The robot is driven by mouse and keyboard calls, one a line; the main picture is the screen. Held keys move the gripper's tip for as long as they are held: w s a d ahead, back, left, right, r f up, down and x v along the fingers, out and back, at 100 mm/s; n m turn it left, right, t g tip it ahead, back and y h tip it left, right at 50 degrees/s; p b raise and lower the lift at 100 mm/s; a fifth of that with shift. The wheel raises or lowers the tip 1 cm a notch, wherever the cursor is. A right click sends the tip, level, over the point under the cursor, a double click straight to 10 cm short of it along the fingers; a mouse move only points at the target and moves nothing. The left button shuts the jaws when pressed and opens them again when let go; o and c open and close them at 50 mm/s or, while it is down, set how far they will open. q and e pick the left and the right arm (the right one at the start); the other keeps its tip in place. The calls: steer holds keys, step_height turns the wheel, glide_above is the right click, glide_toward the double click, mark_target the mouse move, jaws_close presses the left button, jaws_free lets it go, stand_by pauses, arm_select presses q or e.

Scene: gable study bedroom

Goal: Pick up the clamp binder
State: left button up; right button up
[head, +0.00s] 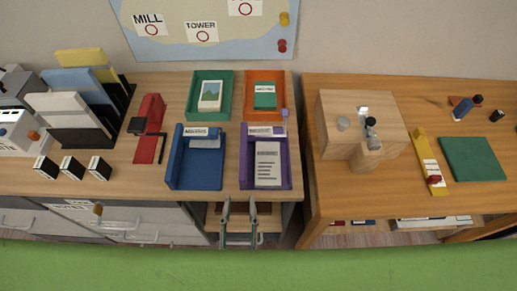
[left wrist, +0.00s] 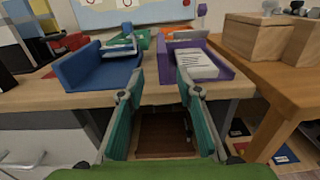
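No thing in view is clearly recognisable as the clamp binder. My left gripper (head: 239,204) is open and empty at the left desk's front edge, below the purple tray (head: 243,172). In the left wrist view its two teal fingers (left wrist: 154,83) stand wide apart, with nothing between them. My right gripper is not in view.
A blue tray (head: 176,172), a green tray (head: 192,96) and an orange tray (head: 267,75) share the left desk. A wooden block (head: 335,110), a yellow strip (head: 424,151) and a green pad (head: 473,160) lie on the right table. A gap separates the two tables.

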mark_target(243, 166)
arm_select(q)
steer(key=w, duration=0.5)
steer(key=shift+w+r, duration=0.1)
steer(key=shift+w, duration=0.25)
steer(key=shift+w+d+f, duration=0.1)
steer(key=shift+w+d, duration=0.05)
steer(key=shift+w, duration=1.4)
steer(key=shift+w+d+f, duration=0.1)
steer(key=shift+w, duration=1.4)
steer(key=shift+c, duration=0.4)
steer(key=shift+r, duration=0.1)
jaws_close()
